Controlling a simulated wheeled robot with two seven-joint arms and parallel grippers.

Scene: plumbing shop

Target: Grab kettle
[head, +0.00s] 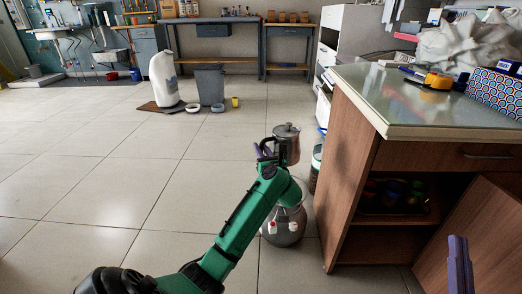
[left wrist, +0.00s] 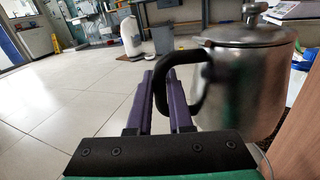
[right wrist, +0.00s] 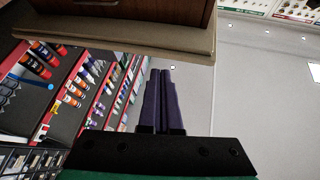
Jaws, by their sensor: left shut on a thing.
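The kettle (head: 291,148) is a shiny steel pot with a lid, a knob and a black side handle. It is upright beside the wooden counter, and it fills the right of the left wrist view (left wrist: 245,85). My left gripper (head: 265,152) is at its left side, with the purple fingers (left wrist: 163,82) shut on the black handle (left wrist: 172,62). My right gripper (head: 458,240) is at the lower right of the head view, over the open cabinet front. Its fingers (right wrist: 161,75) lie together with nothing visible between them in the right wrist view.
The wooden counter (head: 350,150) with a glass top stands right of the kettle, with tape measure (head: 438,81) and tissue box (head: 497,92) on it. A steel vessel (head: 287,228) stands on the floor below. Tiled floor at left is clear; a grey bin (head: 209,84) stands farther back.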

